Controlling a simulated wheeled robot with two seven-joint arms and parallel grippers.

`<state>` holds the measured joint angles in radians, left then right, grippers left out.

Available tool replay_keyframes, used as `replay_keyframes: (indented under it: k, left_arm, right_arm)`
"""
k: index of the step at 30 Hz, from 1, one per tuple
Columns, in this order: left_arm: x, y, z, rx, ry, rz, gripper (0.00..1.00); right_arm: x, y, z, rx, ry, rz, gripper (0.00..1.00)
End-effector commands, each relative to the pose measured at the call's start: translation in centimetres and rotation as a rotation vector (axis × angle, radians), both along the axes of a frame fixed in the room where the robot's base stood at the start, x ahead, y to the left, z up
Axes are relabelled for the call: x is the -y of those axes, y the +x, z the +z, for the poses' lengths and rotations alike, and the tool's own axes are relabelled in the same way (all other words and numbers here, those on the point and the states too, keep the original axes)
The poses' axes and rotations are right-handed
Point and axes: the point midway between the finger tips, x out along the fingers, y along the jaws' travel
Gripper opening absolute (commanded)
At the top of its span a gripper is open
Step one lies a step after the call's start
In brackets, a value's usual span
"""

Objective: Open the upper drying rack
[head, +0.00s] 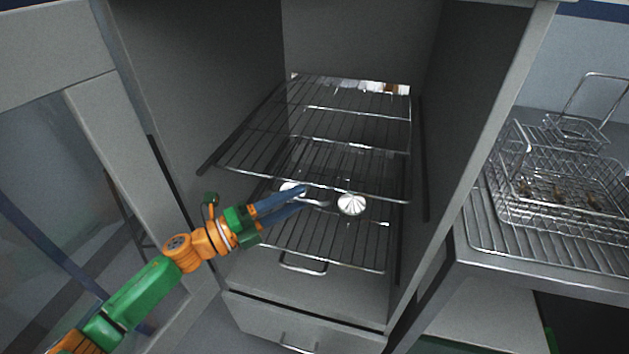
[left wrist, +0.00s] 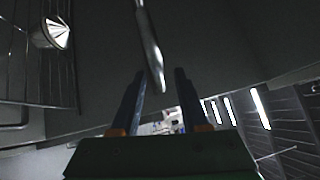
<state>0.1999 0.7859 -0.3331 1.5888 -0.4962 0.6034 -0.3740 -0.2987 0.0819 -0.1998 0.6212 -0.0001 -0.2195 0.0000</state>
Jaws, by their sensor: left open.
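The upper drying rack (head: 345,152) is a wire shelf inside the open grey cabinet. A small bent metal handle (head: 318,203) shows just below its front edge. My left gripper (head: 304,197) reaches in from the left with its blue fingers at this handle. In the left wrist view the left gripper (left wrist: 159,72) is open, and a shiny metal bar (left wrist: 150,45), which looks like the handle, reaches down between its fingertips. I cannot tell whether they touch. The fingers hide part of the handle and the lower rack. My right gripper is not in view.
A lower wire rack (head: 330,245) holds a silver finned housing (head: 352,204), with another (head: 290,187) partly hidden. The finned housing shows in the left wrist view (left wrist: 50,33). A drawer (head: 300,322) is below. Wire baskets (head: 565,190) stand right; the open door (head: 120,150) is left.

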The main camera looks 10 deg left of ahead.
Motion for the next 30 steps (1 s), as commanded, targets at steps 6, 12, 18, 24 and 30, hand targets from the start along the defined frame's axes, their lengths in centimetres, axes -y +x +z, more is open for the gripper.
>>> replay_keyframes:
  k: [6,12,18,24,30]
  left_arm:
    - [2.7,2.6,0.7,-0.001,-0.003,0.003,0.45]
    - [3.2,3.0,0.5,-0.002,0.000,0.002,0.45]
    - [3.2,3.0,0.5,-0.003,0.000,0.002,0.18]
    - [3.2,3.0,0.7,0.000,-0.002,0.003,0.00]
    - [3.1,3.0,0.8,0.003,-0.004,0.003,0.00]
  right_arm:
    - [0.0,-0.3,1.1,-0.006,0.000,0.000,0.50]
    - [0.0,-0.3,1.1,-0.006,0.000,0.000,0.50]
    - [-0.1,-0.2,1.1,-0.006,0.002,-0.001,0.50]
    - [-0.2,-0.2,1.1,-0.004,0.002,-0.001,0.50]
    - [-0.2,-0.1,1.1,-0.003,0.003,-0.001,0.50]
